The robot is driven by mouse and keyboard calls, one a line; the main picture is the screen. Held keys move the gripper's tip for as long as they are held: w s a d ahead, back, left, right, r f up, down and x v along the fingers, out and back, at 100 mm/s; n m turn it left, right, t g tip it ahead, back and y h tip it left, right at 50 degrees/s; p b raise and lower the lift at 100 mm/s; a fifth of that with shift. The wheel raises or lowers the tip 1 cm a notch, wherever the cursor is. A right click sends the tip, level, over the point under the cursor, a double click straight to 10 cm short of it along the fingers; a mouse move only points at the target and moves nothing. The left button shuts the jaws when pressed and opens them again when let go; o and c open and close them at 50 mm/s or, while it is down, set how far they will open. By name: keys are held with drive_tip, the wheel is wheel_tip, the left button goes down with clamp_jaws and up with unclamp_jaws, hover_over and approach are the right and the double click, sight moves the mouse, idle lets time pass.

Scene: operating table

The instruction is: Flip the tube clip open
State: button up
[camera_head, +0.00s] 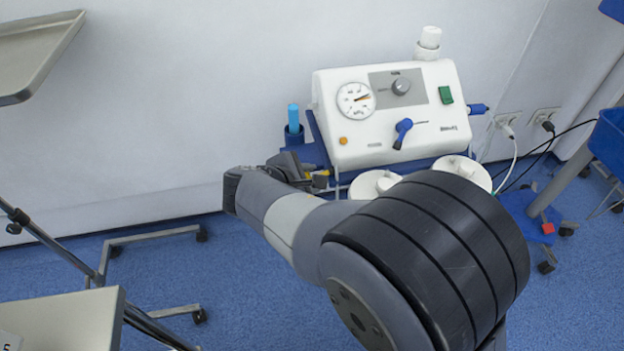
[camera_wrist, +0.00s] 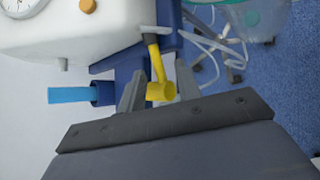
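A yellow lever-like part, which looks like the tube clip (camera_wrist: 160,91), shows in the wrist view, with a thin stem running up to a grey fitting under the white machine. My gripper (camera_wrist: 160,68) has its two grey fingers apart, one on each side of the yellow part. The fingers look open; whether either one touches the yellow part I cannot tell. In the head view my gripper (camera_head: 304,172) is beside the machine's lower left corner, mostly behind my arm. A small yellow piece (camera_head: 320,181) shows there next to it.
The white machine (camera_head: 432,125) with a gauge and blue lever stands on a blue stand. A light-blue tube (camera_wrist: 68,95) sits in a dark-blue holder (camera_wrist: 103,92) left of the fingers. White round lids (camera_head: 468,170) are below the machine. A wall is behind.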

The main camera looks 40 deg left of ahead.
drive_tip(key=shift+w+f, duration=0.15)
drive_tip(key=shift+w, duration=0.05)
drive_tip(key=shift+c, duration=0.4)
clamp_jaws()
